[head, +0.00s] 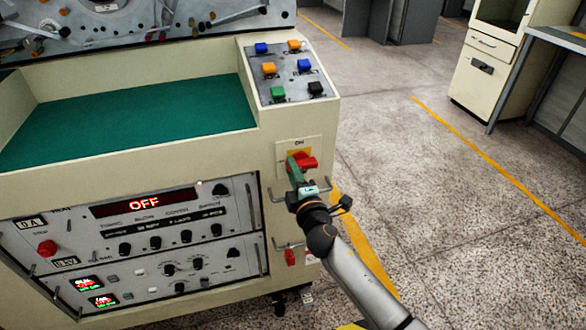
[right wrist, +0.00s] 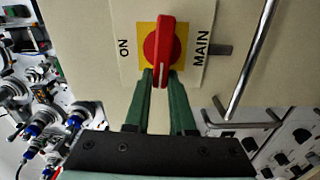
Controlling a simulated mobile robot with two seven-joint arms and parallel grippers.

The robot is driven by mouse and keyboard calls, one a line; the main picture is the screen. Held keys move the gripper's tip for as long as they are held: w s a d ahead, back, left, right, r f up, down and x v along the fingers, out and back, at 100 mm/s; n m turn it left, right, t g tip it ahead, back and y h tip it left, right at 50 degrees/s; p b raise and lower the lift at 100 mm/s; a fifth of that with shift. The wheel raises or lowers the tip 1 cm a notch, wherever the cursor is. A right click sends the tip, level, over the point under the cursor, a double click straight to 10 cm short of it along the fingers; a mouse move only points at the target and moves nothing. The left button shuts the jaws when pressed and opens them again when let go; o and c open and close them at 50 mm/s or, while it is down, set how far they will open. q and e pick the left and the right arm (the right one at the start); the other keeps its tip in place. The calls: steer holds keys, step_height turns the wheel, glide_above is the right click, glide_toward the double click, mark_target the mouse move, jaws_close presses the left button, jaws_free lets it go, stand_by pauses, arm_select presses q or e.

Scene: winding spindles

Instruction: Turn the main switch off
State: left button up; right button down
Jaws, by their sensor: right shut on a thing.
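The main switch is a red rotary handle (head: 306,161) on a yellow plate, on the machine's cream front panel. In the right wrist view the red handle (right wrist: 164,42) lies crosswise to the line between the ON and MAIN labels. A white mark runs along its end nearer my fingers. My right gripper (head: 296,164) has its green fingers at the handle. In the right wrist view the right gripper (right wrist: 161,75) is shut on the lower end of the handle. My left gripper is not in view.
A metal rail (right wrist: 250,60) stands beside the switch. A button box (head: 290,75) with coloured buttons is above it, and a control panel (head: 140,235) with a red OFF display is to its left. A small red item (head: 291,257) hangs below.

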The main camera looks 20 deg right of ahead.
steer(key=shift+f+n, duration=0.15)
steer(key=shift+n, duration=0.35)
steer(key=c, duration=0.8)
jaws_free()
steer(key=shift+o, duration=0.2)
steer(key=shift+s, duration=0.1)
steer(key=s, duration=1.2)
steer(key=shift+s+d, duration=0.15)
steer(key=shift+d, duration=0.05)
